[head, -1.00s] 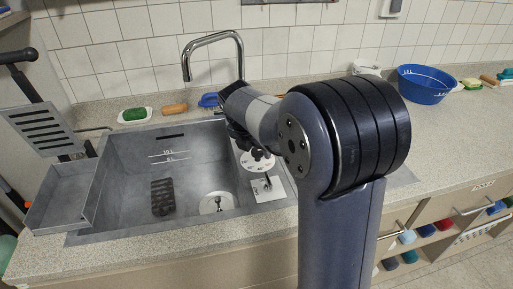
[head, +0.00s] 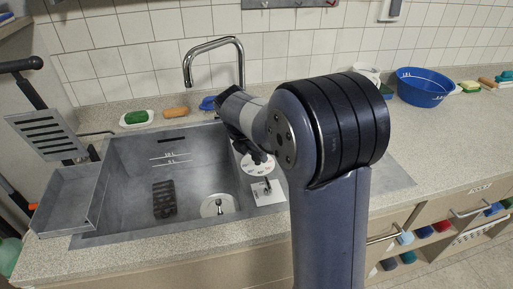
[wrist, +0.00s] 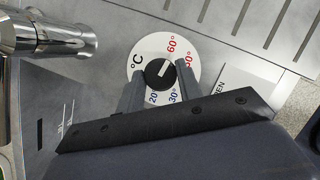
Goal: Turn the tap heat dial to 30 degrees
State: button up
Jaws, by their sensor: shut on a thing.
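The tap heat dial (wrist: 139,57) is a white disc with a °C mark and degree numbers in red and blue, among them 60°, 30° and 20. Its black knob (wrist: 160,73) carries a pale pointer line that seems to point up and right, toward the red numbers. My gripper (wrist: 158,76) is shut on the knob, with one grey finger on each side. In the head view the dial (head: 262,168) shows beside the sink basin, with its upper part and knob partly hidden by my gripper (head: 246,152).
The chrome tap (head: 241,62) rises behind the basin (head: 128,180); its spout (wrist: 50,38) is at the left of the wrist view. A small white plate with a lever (head: 267,190) sits just in front of the dial. A blue bowl (head: 422,88) stands on the right counter.

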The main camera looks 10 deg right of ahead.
jog(key=m+g+p, duration=0.1)
jog(key=m+p, duration=0.2)
jog(key=m+g+p, duration=0.1)
jog(key=m+p, duration=0.2)
jog(key=shift+w+r+h, duration=0.15)
jog(key=shift+r+h, duration=0.05)
jog(key=shift+h, duration=0.2)
jog(key=m+g+p, duration=0.1)
jog(key=m+p, duration=0.1)
jog(key=m, duration=0.1)
jog(key=m+g+p, duration=0.1)
jog(key=m, duration=0.2)
jog(key=shift+w+f+m+g+y+p, duration=0.1)
jog(key=shift+w+m+g+y+p, duration=0.1)
jog(key=shift+m+g+y+p, duration=0.15)
jog(key=m+g+y+p, duration=0.1)
jog(key=m, duration=0.2)
jog(key=m+g+p, duration=0.1)
jog(key=m, duration=0.2)
jog(key=shift+w+d+y, duration=0.1)
jog(key=shift+d+y, duration=0.05)
jog(key=shift+y, duration=0.2)
jog(key=m+y, duration=0.1)
jog(key=m, duration=0.2)
jog(key=m+y, duration=0.1)
jog(key=m, duration=0.2)
jog(key=shift+d+f, duration=0.1)
jog(key=o, duration=1)
jog(key=shift+c, duration=0.2)
